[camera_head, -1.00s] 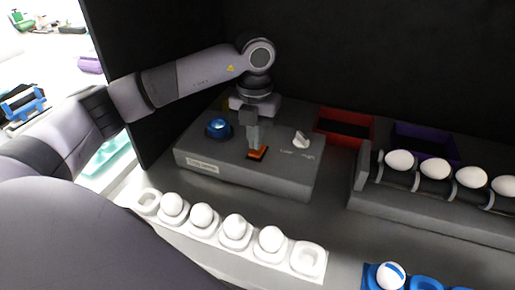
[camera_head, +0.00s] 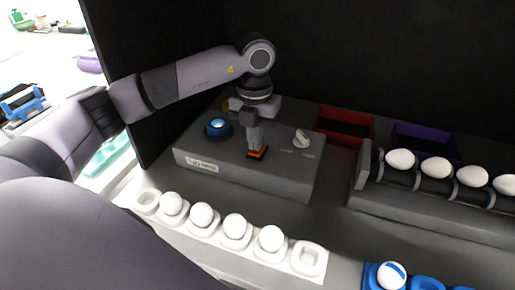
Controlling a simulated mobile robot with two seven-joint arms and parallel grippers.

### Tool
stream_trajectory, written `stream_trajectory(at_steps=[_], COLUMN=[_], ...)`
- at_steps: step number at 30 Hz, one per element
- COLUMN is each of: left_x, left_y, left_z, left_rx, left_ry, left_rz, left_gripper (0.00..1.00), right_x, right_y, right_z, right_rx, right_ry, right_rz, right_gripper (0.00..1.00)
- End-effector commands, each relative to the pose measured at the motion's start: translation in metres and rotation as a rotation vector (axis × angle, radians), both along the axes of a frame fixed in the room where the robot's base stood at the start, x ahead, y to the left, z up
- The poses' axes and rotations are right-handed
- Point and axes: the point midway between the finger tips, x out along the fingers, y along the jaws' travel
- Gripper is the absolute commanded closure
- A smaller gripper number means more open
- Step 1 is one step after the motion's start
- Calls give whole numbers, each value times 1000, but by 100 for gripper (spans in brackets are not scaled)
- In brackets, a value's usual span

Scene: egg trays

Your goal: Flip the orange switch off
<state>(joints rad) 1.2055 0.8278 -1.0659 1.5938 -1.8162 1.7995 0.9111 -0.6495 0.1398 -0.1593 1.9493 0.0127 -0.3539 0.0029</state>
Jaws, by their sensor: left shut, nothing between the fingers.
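The orange switch (camera_head: 258,152) sits in a dark base on top of a grey control box (camera_head: 240,175). My left gripper (camera_head: 254,145) points down with its shut fingertips right at the switch, covering part of it. It holds nothing. I cannot tell from this view which way the switch is tipped, or whether the fingertips press on it. My right gripper is not in view.
On the box, a blue button (camera_head: 217,127) is left of the gripper and a white knob (camera_head: 302,138) is right. A white egg tray (camera_head: 309,260) lies in front. A roller conveyor (camera_head: 430,209) with eggs, a red bin (camera_head: 345,116) and a purple bin (camera_head: 425,131) are right.

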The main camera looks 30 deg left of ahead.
Motion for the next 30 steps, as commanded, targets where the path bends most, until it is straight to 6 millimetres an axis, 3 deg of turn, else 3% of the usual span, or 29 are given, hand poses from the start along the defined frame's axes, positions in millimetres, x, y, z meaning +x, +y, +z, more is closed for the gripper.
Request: stream_trajectory(at_steps=[30], left_x=[0], left_y=[0], left_z=[-16], left_rx=[1], left_ry=[1], left_rz=[0], left_gripper=[100], right_x=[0], right_y=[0], right_z=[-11], right_rx=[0], right_ry=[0], right_rz=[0], right_gripper=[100])
